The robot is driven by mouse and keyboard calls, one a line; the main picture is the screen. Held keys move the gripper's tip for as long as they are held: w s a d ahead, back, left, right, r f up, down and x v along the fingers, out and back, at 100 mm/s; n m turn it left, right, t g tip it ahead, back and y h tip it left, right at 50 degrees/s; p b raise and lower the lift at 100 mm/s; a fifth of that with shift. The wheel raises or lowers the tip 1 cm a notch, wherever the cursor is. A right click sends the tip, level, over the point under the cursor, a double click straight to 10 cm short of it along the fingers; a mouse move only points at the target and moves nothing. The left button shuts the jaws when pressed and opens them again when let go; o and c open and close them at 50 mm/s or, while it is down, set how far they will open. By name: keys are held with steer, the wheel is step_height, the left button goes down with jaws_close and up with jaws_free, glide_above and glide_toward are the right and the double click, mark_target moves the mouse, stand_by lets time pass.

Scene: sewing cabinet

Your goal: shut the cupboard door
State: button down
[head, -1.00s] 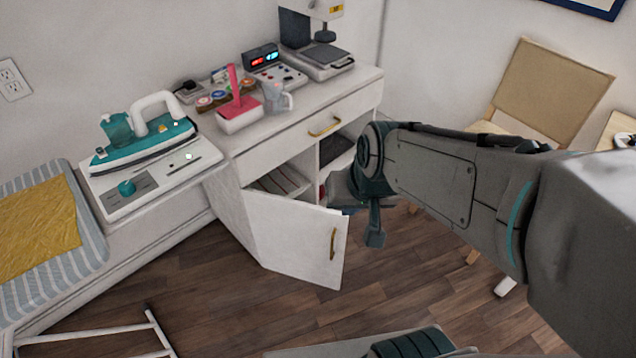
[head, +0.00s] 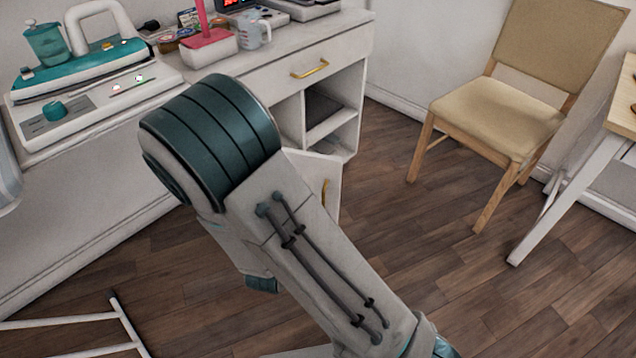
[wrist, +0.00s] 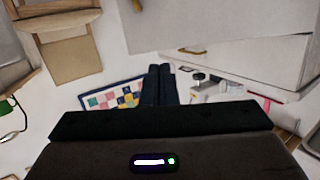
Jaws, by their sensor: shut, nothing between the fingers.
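The cupboard door (head: 329,181) is white with a vertical gold handle (head: 325,193). In the head view it stands open, out from the white cabinet (head: 347,113). My arm covers most of the door and the left part of the cupboard opening. My gripper is not clearly visible in the head view. In the wrist view my gripper (wrist: 160,72) shows as two dark fingers side by side, shut and empty. A pale panel (wrist: 190,25) fills the top of that view; I cannot tell whether it is the door. Contact between gripper and door cannot be told.
A drawer with a gold handle (head: 309,69) is shut above the opening. A wooden chair (head: 497,117) stands at the right. A white frame (head: 122,325) is at lower left. Floor right of the door is clear.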

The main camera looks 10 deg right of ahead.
mark_target(320, 159)
steer(key=shift+n+t+h, duration=0.3)
steer(key=shift+t+h, duration=0.3)
steer(key=shift+t, duration=0.3)
steer(key=b+x, duration=0.1)
steer(key=x, duration=0.3)
steer(key=b+x, duration=0.2)
steer(key=x, duration=0.2)
steer(key=b+x, duration=0.2)
steer(key=x, duration=0.2)
steer(key=shift+d+f, duration=0.25)
steer(key=shift+f, duration=0.15)
steer(key=shift+w+d+r, duration=0.1)
steer(key=shift+w+d, duration=0.05)
steer(key=shift+w, duration=0.15)
steer(key=shift+d, duration=0.1)
